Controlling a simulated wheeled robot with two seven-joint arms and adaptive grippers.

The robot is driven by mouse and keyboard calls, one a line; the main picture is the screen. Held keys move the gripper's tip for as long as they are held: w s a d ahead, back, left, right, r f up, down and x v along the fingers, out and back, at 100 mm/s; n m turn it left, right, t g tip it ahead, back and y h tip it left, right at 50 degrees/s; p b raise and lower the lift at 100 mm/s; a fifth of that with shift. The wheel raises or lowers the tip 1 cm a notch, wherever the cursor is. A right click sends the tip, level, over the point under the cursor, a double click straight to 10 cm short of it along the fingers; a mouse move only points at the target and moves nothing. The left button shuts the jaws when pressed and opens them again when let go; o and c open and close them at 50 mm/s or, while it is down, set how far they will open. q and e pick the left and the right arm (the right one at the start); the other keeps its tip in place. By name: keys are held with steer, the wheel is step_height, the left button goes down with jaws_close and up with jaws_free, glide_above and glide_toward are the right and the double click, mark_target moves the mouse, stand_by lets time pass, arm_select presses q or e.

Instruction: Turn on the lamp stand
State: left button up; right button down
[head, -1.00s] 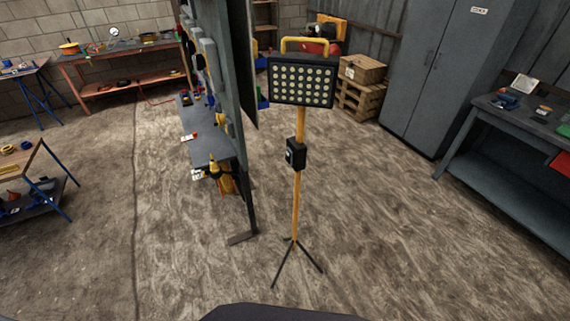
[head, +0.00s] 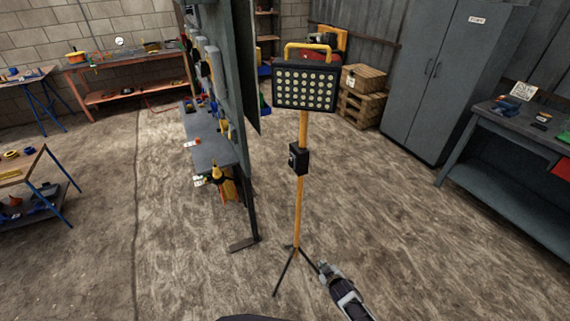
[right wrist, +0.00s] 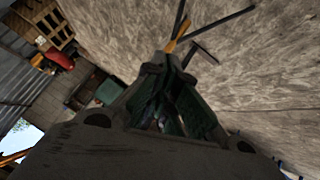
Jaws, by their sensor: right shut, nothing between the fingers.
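The lamp stand (head: 300,205) stands upright in the middle of the head view, with a yellow pole on black tripod legs. Its lamp head (head: 304,86) is a black panel with rows of pale round lights and a yellow handle on top. A black box with a switch (head: 299,159) is fixed midway up the pole. My right gripper (head: 325,268) is shut and empty, low by the tripod legs and well below the box. In the right wrist view the right gripper (right wrist: 172,65) points towards the yellow pole and dark legs. My left gripper is out of view.
A tall tool panel (head: 222,70) stands on a foot just left of the lamp. A grey cabinet (head: 440,80) and a grey workbench (head: 500,165) are on the right. Wooden crates (head: 362,92) sit behind. The floor around the lamp is clear.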

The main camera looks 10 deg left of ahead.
steer(key=w+a+r+n+t+y, duration=0.1)
steer(key=w+a+r+n, duration=0.1)
steer(key=w+a+r, duration=0.3)
steer(key=w+a+r+n+t, duration=0.1)
steer(key=a+r, duration=0.2)
steer(key=r, duration=0.4)
steer(key=a+r+n+t+y, duration=0.1)
steer(key=a+r+n, duration=0.3)
steer(key=r, duration=1.1)
steer(key=s+a+r+n+t+y, duration=0.1)
steer(key=a+r+n+t, duration=0.3)
steer(key=r, duration=1.1)
steer(key=a, duration=0.2)
steer(key=shift+a+r+y, duration=0.3)
steer(key=shift+a+r, duration=0.05)
steer(key=shift+a, duration=0.05)
steer(key=shift+a, duration=0.1)
